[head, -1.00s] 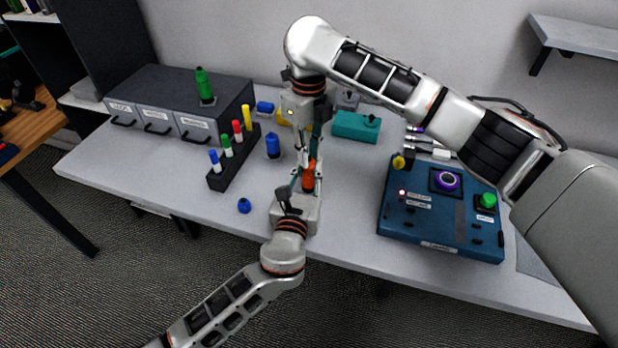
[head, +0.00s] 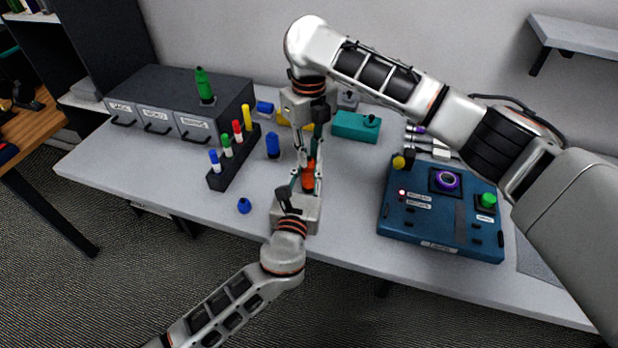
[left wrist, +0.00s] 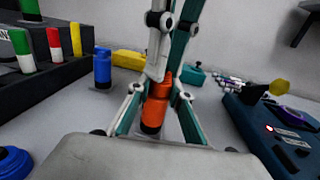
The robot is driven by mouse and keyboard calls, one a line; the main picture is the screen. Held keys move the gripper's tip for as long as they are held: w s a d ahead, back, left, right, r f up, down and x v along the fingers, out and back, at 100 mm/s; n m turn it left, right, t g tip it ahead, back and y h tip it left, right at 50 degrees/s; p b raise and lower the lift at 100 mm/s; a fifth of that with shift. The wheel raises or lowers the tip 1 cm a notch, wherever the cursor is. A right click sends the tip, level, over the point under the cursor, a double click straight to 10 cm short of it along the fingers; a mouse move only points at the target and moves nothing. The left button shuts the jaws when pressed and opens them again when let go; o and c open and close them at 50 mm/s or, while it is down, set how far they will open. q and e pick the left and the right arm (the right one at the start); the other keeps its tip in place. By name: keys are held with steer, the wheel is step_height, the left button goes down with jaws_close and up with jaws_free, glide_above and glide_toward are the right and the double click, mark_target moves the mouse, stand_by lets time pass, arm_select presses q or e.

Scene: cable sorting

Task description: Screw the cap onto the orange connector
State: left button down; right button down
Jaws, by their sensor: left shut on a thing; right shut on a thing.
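The orange connector (head: 308,178) stands upright over the table's front part, with a dark band low on its body in the left wrist view (left wrist: 154,112). My left gripper (head: 306,184) reaches up from below and is shut around the connector's body. My right gripper (head: 309,158) points straight down from above and is shut on the orange cap (left wrist: 162,77) at the connector's top. The cap is mostly hidden by the right fingers. It looks in line with the connector and touching it, but I cannot tell how far it is threaded.
A black rack (head: 233,160) of coloured pegs and a blue connector (head: 273,145) stand to the left. A loose blue cap (head: 244,205) lies near the front edge. A blue device box (head: 440,232) is on the right, a teal box (head: 355,126) behind.

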steer(key=c, duration=2)
jaws_free()
steer(key=shift+o, duration=0.2)
steer(key=shift+r, duration=2.25)
steer(key=shift+o, duration=0.4)
steer(key=o, duration=0.5)
